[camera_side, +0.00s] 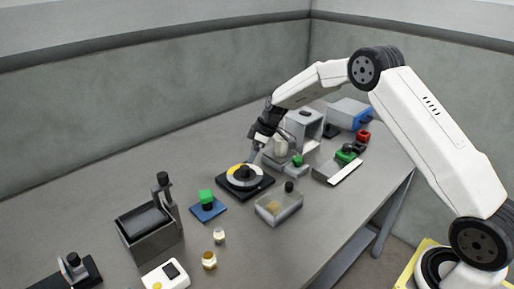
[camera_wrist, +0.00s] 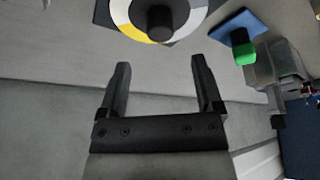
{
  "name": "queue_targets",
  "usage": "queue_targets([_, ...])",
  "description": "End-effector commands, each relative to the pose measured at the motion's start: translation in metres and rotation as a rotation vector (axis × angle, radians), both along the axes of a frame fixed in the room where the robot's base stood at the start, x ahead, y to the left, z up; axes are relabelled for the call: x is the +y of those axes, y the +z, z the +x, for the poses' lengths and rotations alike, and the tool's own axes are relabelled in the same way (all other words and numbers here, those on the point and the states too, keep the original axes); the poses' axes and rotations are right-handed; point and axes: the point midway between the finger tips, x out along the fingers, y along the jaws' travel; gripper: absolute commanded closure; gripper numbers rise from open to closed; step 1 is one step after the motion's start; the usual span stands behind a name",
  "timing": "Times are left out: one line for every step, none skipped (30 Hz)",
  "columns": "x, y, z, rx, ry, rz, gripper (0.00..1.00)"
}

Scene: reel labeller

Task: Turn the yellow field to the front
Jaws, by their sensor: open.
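A round dial (camera_side: 244,177) with a white ring, a yellow field (camera_side: 235,170) and a black centre knob (camera_side: 245,172) sits on a black base plate (camera_side: 262,190) on the table. In the wrist view the dial is at the top, with its black knob (camera_wrist: 160,22), the yellow field (camera_wrist: 133,32) at the lower left of the ring, and grey and white parts. My gripper (camera_wrist: 158,70) is open and empty, its two black fingers pointing toward the dial. In the side view my gripper (camera_side: 256,150) is above and behind the dial; I cannot tell whether it touches.
A grey bin (camera_side: 150,238) is at the left, and a grey machine (camera_side: 306,125) is behind. Small bottles (camera_side: 209,260) stand near the front.

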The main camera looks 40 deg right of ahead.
Motion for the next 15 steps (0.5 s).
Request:
queue_targets([0.000,0.000,0.000,0.000,-0.001,0.000,0.16])
queue_targets([0.000,-0.001,0.000,0.000,-0.001,0.000,0.16])
queue_targets([0.000,-0.001,0.000,0.000,-0.001,0.000,0.16])
queue_targets([0.001,-0.002,0.001,0.000,-0.001,0.000,0.16])
queue_targets([0.001,-0.003,0.001,0.001,-0.001,0.000,0.16])
queue_targets([0.001,-0.005,0.001,0.001,-0.001,0.000,0.16])
queue_targets([0.002,-0.006,0.002,0.001,-0.001,0.000,0.16])
queue_targets([0.002,-0.008,0.003,0.000,-0.001,0.000,0.16])
queue_targets([0.003,-0.011,0.003,0.000,-0.001,0.000,0.16])
queue_targets([0.003,-0.013,0.004,0.001,-0.002,0.000,0.16])
queue_targets([0.004,-0.016,0.005,0.002,-0.001,0.001,0.16])
queue_targets([0.005,-0.020,0.006,0.003,-0.001,0.000,0.16])
queue_targets([0.006,-0.023,0.007,0.002,-0.001,0.001,0.16])
queue_targets([0.007,-0.026,0.008,0.002,-0.002,-0.001,0.16])
queue_targets([0.008,-0.030,0.009,0.001,-0.002,0.000,0.16])
